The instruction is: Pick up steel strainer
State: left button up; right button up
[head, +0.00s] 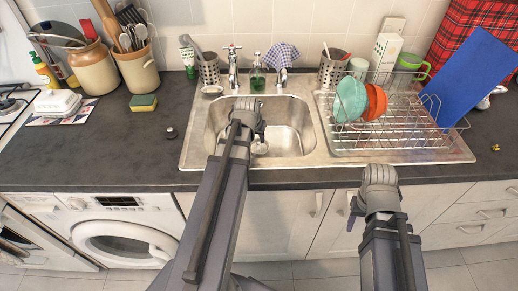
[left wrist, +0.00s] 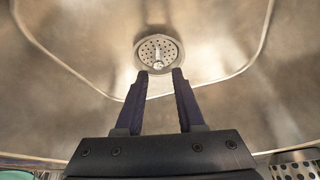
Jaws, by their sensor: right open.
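The steel strainer (left wrist: 158,52) is a round, perforated metal disc with a small central knob. It sits at the bottom of the sink basin (head: 291,118). In the head view it shows only partly beside my left arm (head: 260,148). My left gripper (left wrist: 160,74) is over the basin, its two dark fingers apart with nothing between them. In the wrist view the fingertips overlap the strainer's lower edge; I cannot tell the height between them. My right gripper (head: 353,214) is open in front of the counter, right of the sink, its fingers mostly hidden.
A wire dish rack (head: 400,140) with a teal plate (head: 350,98), an orange bowl (head: 375,101) and a blue board (head: 474,76) stands right of the sink. Taps (head: 233,65) and a soap bottle (head: 257,78) are behind it. The counter (head: 100,150) left of the sink is mostly clear.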

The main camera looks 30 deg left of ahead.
aim_at(259, 143)
pick_arm(q)
jog(key=b+x, duration=0.3)
jog(key=x, duration=0.1)
jog(key=shift+w+f+b, duration=0.2)
jog(key=shift+f+b, duration=0.2)
jog(key=shift+r, duration=0.1)
jog(key=shift+c, duration=0.3)
grip_shut()
